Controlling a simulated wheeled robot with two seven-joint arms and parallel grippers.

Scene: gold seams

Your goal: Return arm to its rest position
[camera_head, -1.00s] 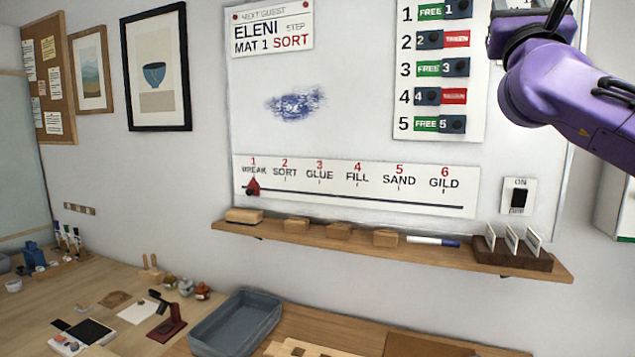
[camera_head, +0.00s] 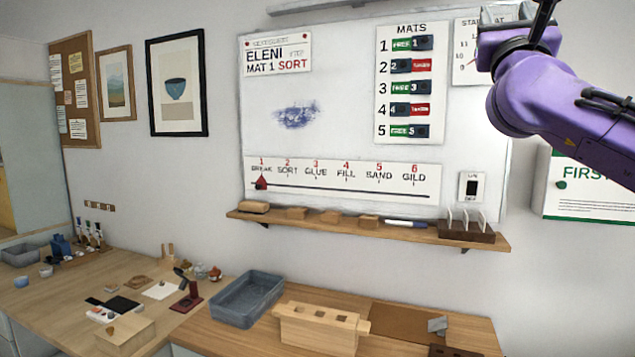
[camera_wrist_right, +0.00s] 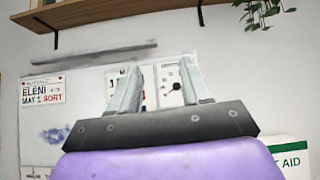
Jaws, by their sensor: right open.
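My right arm, purple, comes in from the right edge of the head view, raised in front of the whiteboard's upper right. My right gripper (camera_wrist_right: 160,88) shows in the right wrist view with its two pale fingers apart and nothing between them. It points up toward the wall and the top of the whiteboard (camera_wrist_right: 85,95). In the head view only the dark wrist end shows near the top edge, and the fingertips are cut off. My left gripper is not in either view.
A wooden ledge (camera_head: 340,228) below the whiteboard holds wooden blocks, a marker (camera_head: 405,223) and a dark card rack (camera_head: 466,232). A grey tray (camera_head: 247,299) and a wooden block with holes (camera_head: 318,325) sit on the bench. A high shelf (camera_wrist_right: 100,12) shows in the wrist view.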

